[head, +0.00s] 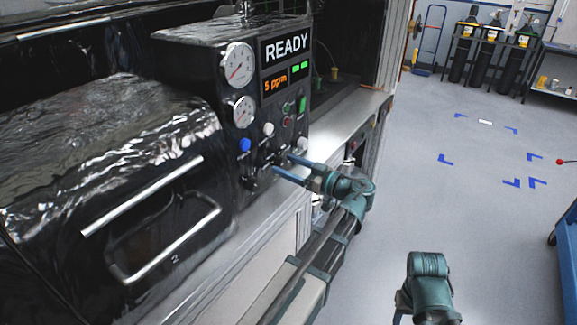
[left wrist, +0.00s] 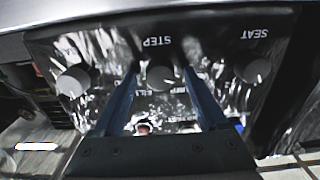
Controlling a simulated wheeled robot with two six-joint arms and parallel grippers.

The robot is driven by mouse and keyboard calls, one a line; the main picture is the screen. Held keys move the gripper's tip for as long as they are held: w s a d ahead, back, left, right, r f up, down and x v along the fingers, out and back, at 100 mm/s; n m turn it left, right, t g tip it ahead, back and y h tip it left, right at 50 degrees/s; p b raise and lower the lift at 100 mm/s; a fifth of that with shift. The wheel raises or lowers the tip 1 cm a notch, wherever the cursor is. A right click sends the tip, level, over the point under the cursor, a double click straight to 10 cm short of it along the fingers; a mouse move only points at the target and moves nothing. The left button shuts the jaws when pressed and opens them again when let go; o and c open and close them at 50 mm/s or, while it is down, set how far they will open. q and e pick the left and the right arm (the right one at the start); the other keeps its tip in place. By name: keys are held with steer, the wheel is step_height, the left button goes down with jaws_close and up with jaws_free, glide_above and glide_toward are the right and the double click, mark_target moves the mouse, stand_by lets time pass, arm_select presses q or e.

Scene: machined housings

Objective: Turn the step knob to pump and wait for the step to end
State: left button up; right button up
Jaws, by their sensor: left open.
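The step knob (left wrist: 160,78), a round grey knob under an upside-down STEP label, sits between my left gripper's two blue fingers in the left wrist view. My left gripper (left wrist: 160,88) is open around it, and I cannot tell whether either finger touches it. In the head view my left gripper (head: 283,167) is at the lower front of the black control panel (head: 250,105). The panel's display (head: 286,46) reads READY, with an orange 5 ppm readout (head: 275,84) below. My right arm shows at the bottom right; its fingers are not clear.
A SEAT knob (left wrist: 257,70) and another knob (left wrist: 73,82) flank the step knob. Two gauges (head: 237,64), a blue knob (head: 244,145) and white knobs share the panel. A black housing with a metal handle (head: 170,243) stands left. Open floor lies right.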

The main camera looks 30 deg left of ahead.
arm_select(q)
jaws_close()
steer(key=shift+m, duration=0.3)
steer(key=m, duration=0.4)
steer(key=shift+m, duration=2.3)
jaws_free()
